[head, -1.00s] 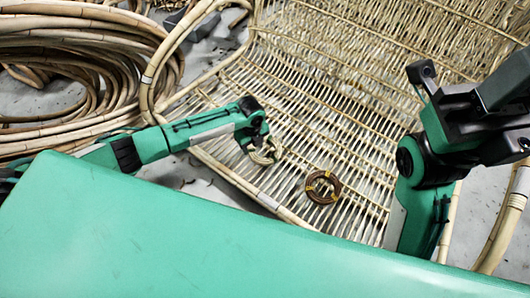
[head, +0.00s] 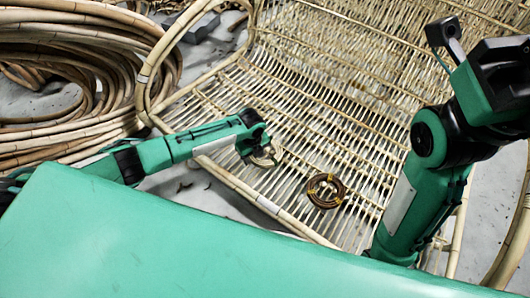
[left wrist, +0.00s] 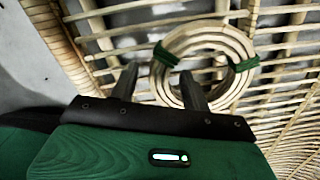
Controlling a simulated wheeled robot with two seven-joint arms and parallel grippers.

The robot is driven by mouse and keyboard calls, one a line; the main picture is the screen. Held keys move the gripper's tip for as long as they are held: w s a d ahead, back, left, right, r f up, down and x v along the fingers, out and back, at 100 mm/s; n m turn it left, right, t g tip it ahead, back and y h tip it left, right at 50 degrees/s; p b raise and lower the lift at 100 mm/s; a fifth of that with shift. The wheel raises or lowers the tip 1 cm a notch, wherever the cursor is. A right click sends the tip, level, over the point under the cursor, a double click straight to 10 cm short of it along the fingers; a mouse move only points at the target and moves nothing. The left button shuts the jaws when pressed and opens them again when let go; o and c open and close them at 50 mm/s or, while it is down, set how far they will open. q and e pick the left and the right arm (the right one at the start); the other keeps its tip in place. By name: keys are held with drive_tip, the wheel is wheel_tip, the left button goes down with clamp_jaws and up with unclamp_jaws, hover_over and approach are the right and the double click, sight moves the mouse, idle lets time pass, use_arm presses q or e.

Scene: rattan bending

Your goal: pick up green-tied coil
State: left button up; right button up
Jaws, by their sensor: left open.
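The green-tied coil (left wrist: 204,62) is a pale ring with dark green bindings on its left and right sides. It lies on the rattan lattice (head: 345,90). In the head view the coil (head: 268,157) is partly hidden by my left gripper (head: 254,153). In the left wrist view my left gripper (left wrist: 160,86) is open. Its right finger overlaps the coil's lower part and its left finger shows to the left of the ring. I cannot tell whether either finger touches the coil. My right arm is at the right, but its fingertips cannot be made out.
A darker brown coil with yellow ties (head: 325,191) lies on the lattice, right of the green-tied coil. A curved rattan frame pole (head: 240,188) edges the lattice on the near side. Large rattan bundles (head: 130,60) fill the upper left.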

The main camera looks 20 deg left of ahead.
use_arm(q)
clamp_jaws()
drive_tip(key=shift+r, duration=0.1)
